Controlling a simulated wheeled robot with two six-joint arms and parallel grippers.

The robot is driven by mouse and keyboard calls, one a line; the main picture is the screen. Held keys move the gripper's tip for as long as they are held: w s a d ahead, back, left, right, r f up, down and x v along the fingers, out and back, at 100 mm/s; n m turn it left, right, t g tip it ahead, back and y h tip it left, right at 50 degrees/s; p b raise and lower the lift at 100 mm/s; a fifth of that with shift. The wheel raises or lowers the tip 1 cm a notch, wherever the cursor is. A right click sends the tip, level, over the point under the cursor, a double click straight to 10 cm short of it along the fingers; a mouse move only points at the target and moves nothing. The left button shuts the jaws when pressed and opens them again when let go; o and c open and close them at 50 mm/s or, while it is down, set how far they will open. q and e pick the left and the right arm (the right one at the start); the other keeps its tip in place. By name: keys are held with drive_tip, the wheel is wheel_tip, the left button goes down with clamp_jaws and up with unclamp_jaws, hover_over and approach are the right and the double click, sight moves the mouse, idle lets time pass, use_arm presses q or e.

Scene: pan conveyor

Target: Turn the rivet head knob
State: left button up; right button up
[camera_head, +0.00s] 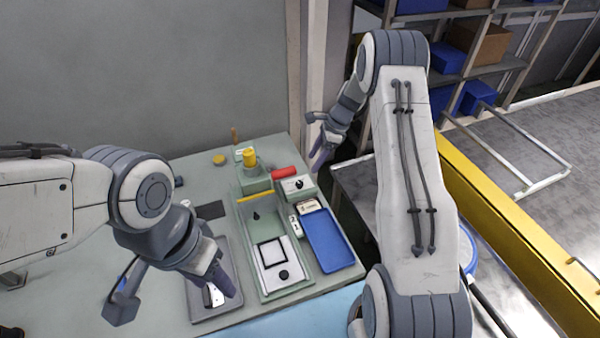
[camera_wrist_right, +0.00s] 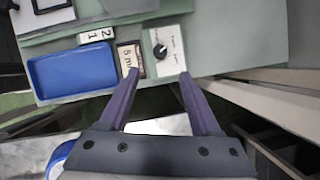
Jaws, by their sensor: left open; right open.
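A black knob (camera_head: 299,184) sits on a small white panel (camera_head: 291,190) near the red cylinder; the right wrist view shows this knob (camera_wrist_right: 160,51) with small unreadable print beside it. A second black round knob (camera_head: 284,274) sits on the plate at the front of the green tray. I cannot tell which one is the rivet head knob. My right gripper (camera_head: 320,160) is open and empty, behind and above the white panel; in the right wrist view its fingers (camera_wrist_right: 157,92) point toward the panel. My left gripper (camera_head: 222,284) is open, above a grey tray (camera_head: 201,317).
A blue tray (camera_head: 328,241) lies right of the green tray (camera_head: 263,298), with number cards (camera_head: 296,226) between. A red cylinder (camera_head: 284,172) and a yellow-topped post (camera_head: 250,157) stand at the back. Shelves stand at the back right.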

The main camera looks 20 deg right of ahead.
sight(300, 183)
drive_tip(key=p+x, duration=0.2)
drive_tip(key=x, duration=0.6)
drive_tip(key=shift+a+f, duration=0.15)
drive_tip(key=shift+a, duration=0.1)
drive_tip(key=shift+w+a+f+p, duration=0.1)
drive_tip(key=shift+f+p, duration=0.1)
drive_tip(key=shift+f, duration=0.15)
drive_tip(key=shift+a+f+p, duration=0.1)
drive_tip(key=shift+f+p, duration=0.05)
drive_tip(key=shift+f, duration=0.2)
clamp_jaws()
